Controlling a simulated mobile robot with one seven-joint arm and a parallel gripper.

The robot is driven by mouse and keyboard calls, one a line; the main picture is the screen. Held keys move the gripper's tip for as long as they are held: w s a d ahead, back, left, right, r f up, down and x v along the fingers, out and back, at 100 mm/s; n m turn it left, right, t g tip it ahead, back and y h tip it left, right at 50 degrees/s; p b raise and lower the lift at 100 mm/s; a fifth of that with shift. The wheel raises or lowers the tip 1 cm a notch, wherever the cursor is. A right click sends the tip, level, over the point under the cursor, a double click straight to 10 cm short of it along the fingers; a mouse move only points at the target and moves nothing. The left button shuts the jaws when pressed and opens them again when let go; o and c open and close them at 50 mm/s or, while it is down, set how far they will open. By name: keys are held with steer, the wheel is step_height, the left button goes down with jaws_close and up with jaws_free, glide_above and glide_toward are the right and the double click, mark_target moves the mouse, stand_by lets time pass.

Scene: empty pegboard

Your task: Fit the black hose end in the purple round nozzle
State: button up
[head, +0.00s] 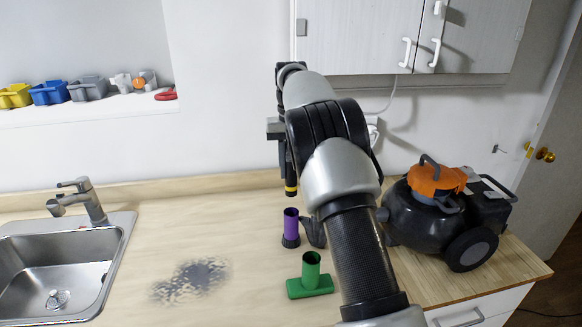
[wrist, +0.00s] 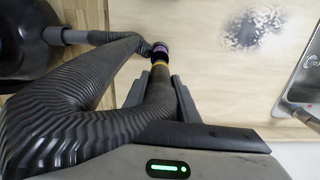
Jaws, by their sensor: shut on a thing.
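The purple round nozzle (head: 291,224) stands upright on the counter, open end up, with a dark base. It also shows in the wrist view (wrist: 160,48), just beyond the hose tip. The black hose end (head: 290,180), with a yellow band near its tip, points down above the nozzle. A small gap shows between them in the head view. My gripper (wrist: 161,80) is shut on the hose end, with one finger on each side. In the wrist view the ribbed hose (wrist: 75,115) curves from the left into my gripper. Exact alignment over the opening is hard to tell.
A green nozzle (head: 311,274) with a wide flat foot stands in front of the purple one. The black and orange vacuum (head: 440,215) is at the right. The sink (head: 60,275) is at the left. Cabinets (head: 400,35) hang above. The middle counter is clear except for a dark stain (head: 192,278).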

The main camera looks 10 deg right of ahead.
mark_target(291, 184)
steer(key=shift+f, duration=0.1)
steer(key=shift+f+b, duration=1.45)
steer(key=shift+f, duration=1.4)
steer(key=shift+p, duration=1.05)
steer(key=shift+f+b, duration=1.45)
steer(key=shift+f, duration=1.35)
steer(key=o, duration=1.1)
steer(key=shift+o, duration=0.2)
step_height(291, 184, up, 18)
steer(key=p, duration=0.2)
steer(key=shift+f+p, duration=0.25)
steer(key=shift+p, duration=0.15)
